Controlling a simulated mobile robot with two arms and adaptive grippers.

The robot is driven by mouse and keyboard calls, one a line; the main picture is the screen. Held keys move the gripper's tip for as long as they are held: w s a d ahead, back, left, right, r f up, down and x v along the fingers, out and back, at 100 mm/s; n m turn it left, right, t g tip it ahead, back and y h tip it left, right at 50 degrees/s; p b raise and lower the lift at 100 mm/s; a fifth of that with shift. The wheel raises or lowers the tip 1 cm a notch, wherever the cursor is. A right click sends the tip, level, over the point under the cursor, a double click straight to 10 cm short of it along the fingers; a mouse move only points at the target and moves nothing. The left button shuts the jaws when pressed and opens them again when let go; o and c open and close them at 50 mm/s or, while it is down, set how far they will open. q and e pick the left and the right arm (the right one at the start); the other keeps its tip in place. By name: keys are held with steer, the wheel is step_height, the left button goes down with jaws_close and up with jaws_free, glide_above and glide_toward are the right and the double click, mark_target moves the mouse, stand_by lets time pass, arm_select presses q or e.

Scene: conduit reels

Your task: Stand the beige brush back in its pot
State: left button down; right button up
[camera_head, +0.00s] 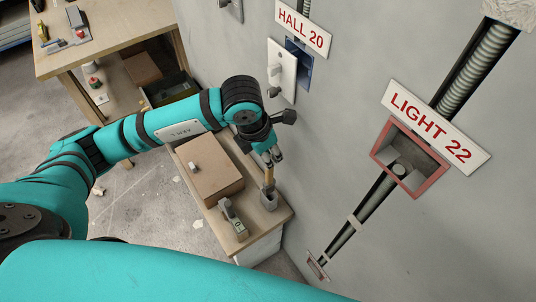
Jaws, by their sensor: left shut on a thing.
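The beige brush (268,175) is held upright, or nearly so, in my left gripper (271,158), which is shut on its upper part. A small grey pot (270,201) stands near the right edge of the wooden bench against the wall. The brush's lower end meets the pot's mouth in the picture; I cannot tell whether it is inside or just above. My right gripper is out of view.
A brown box (208,168) and a grey tool (232,216) share the bench (262,228) with the pot. The wall carries a switch box (282,68), an open red-framed box (408,157) and conduit. A workbench (120,22) stands at upper left.

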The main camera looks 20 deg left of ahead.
mark_target(269, 176)
arm_select(q)
steer(key=shift+w+a, duration=0.1)
steer(key=shift+w, duration=0.2)
steer(key=x, duration=0.1)
steer(key=p+x, duration=0.1)
steer(key=x, duration=0.1)
steer(key=shift+a+f, duration=0.35)
steer(key=shift+f, duration=0.15)
steer(key=c, duration=1.3)
jaws_free()
steer(key=shift+o, duration=0.2)
